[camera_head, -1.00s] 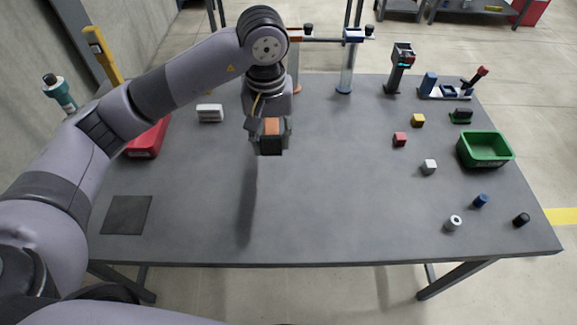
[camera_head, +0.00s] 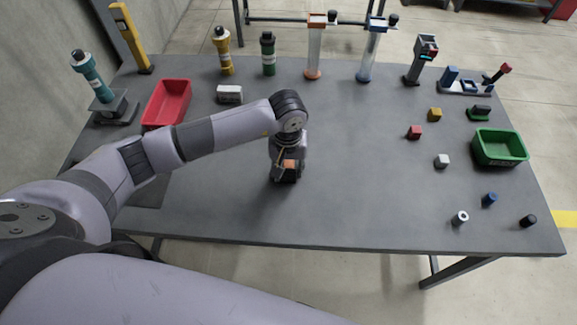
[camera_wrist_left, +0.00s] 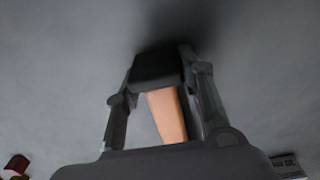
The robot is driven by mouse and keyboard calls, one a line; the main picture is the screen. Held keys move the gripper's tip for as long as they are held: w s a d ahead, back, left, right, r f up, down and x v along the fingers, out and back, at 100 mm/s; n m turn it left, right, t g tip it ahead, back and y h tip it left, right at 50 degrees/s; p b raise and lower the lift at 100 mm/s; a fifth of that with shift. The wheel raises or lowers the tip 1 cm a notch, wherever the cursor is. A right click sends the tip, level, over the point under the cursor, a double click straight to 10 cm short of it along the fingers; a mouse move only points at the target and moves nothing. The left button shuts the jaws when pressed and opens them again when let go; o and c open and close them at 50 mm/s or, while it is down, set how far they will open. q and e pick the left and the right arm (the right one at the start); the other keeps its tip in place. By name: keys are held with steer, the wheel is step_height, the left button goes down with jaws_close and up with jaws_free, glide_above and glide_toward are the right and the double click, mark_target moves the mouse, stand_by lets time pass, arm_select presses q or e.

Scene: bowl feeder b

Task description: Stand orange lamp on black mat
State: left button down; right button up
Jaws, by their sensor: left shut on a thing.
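The orange lamp (camera_wrist_left: 166,114) is between the fingers of my left gripper (camera_head: 287,174), which is shut on it. In the left wrist view, its orange body lies between the fingers and a dark block sits at its far end. In the head view, only a small orange patch (camera_head: 289,164) shows above the dark fingers, over the middle of the table. Whether it touches the table is unclear. The black mat (camera_head: 150,192) lies at the table's left, mostly hidden behind my left arm. My right gripper is not in view.
A red tray (camera_head: 167,103) and a white box (camera_head: 229,94) stand behind my arm. A green bin (camera_head: 499,147), small cubes and cylinders are at the right. Tall lamps, tubes and stands line the back edge. The table's front middle is clear.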

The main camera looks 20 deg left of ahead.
arm_select(q)
steer(key=shift+w, duration=0.1)
steer(key=shift+f, duration=0.15)
steer(key=c, duration=1.1)
jaws_free()
steer(key=shift+o, duration=0.2)
